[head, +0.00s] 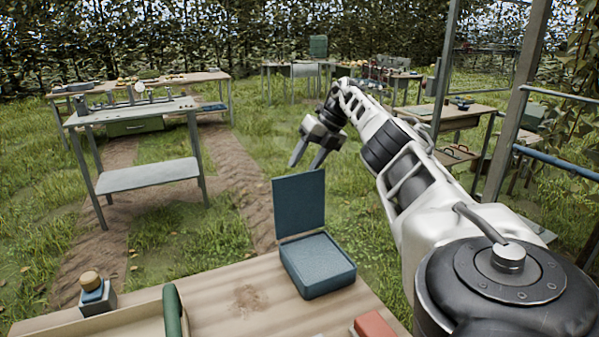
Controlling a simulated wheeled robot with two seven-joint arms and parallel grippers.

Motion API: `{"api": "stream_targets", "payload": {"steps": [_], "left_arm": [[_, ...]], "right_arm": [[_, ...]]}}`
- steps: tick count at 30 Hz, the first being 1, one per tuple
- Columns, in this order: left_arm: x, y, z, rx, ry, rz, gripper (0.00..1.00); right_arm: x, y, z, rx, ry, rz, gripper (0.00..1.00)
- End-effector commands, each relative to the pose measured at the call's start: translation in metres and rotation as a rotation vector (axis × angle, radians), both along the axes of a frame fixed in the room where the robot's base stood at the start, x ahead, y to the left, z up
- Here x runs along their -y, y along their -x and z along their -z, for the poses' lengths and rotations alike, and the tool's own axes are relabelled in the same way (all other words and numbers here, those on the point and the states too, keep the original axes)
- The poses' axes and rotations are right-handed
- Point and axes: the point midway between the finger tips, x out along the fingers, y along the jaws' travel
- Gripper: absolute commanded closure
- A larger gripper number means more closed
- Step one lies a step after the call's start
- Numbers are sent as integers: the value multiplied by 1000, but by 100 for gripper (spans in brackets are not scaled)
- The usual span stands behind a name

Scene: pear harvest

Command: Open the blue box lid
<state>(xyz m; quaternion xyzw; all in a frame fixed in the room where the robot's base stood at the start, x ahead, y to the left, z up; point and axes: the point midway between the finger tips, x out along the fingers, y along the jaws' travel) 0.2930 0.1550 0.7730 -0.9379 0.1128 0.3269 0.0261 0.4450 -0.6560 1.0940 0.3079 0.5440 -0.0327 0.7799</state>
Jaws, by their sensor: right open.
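The blue box (318,268) sits near the far edge of the wooden table. Its blue lid (299,204) stands upright at the back of the box, raised off it. I cannot make out anything inside the box. My right gripper (305,164) is open and empty, with its fingers pointing down. In the picture it is just above the top edge of the lid; I cannot tell how far it is from the lid in depth. My left gripper is not in view.
The wooden table (245,297) also holds a small wooden-topped container (91,286), a tray with a green item (173,312) and a red item (374,326). A grey metal table (148,178) stands on grass further back. A metal frame (516,105) is at right.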

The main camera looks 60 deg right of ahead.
Motion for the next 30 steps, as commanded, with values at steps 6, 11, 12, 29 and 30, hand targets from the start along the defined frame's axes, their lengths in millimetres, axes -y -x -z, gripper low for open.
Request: {"api": "stream_targets", "payload": {"steps": [6,11,12,29,30], "left_arm": [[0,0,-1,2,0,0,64],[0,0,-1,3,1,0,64],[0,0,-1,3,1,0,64],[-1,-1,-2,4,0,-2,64],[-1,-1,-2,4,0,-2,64]], "right_arm": [[7,10,-23,3,0,0,49],[9,12,-26,1,-1,0,49],[9,13,-26,0,0,0,49],[6,7,-26,8,6,-11,49],[2,1,-26,21,12,-24,49]]}}
